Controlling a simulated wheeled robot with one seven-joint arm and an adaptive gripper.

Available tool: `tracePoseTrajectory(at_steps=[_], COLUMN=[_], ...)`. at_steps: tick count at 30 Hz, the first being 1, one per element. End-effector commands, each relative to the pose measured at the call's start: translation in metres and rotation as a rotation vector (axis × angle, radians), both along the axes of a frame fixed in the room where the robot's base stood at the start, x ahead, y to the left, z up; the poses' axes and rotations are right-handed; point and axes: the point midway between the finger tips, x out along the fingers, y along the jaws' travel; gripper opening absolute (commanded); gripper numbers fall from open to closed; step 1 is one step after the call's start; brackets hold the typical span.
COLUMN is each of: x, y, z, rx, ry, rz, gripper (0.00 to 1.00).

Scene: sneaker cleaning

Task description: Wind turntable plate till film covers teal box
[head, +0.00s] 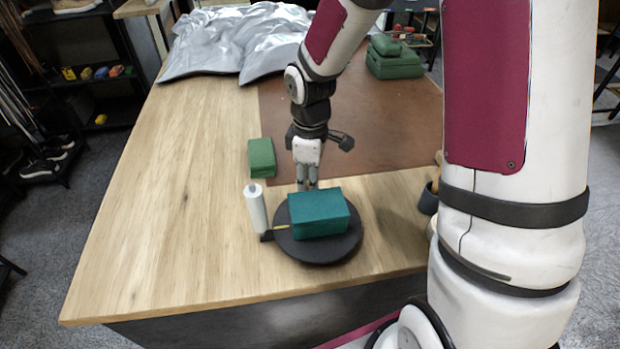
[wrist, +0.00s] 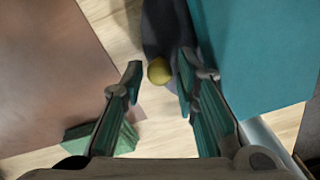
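The teal box (head: 319,213) sits on the round black turntable plate (head: 318,255) near the table's front edge; its visible faces look plain teal. A white film roll (head: 256,208) stands upright just left of the plate. My gripper (head: 307,186) points down behind the box, at the plate's far side. In the wrist view, my gripper (wrist: 160,78) is open, with a yellow knob (wrist: 159,71) between its fingertips at the edge of the dark plate (wrist: 165,28). Gaps show on both sides of the knob. The teal box (wrist: 260,55) fills the right side, close to one finger.
A green block (head: 261,157) lies behind the roll; a brown mat (head: 350,125) covers the table beyond. A small dark piece (head: 267,236) with a yellow strip sits by the roll's foot. A dark cup (head: 428,198) stands right. The wooden table (head: 160,210) is clear at left.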

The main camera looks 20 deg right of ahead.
Motion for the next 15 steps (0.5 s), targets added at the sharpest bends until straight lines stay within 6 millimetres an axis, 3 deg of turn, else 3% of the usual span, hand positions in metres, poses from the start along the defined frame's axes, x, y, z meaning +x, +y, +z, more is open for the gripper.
tracePoseTrajectory(at_steps=[7,11,15], x=[0.0000,0.0000,-0.0002], y=[0.0000,0.0000,0.0000], z=[-0.0005,-0.0004,-0.0003], rx=[0.000,0.000,0.000], ry=[0.000,0.000,0.000], rz=[0.000,0.000,0.001], gripper=[0.28,0.00,0.00])
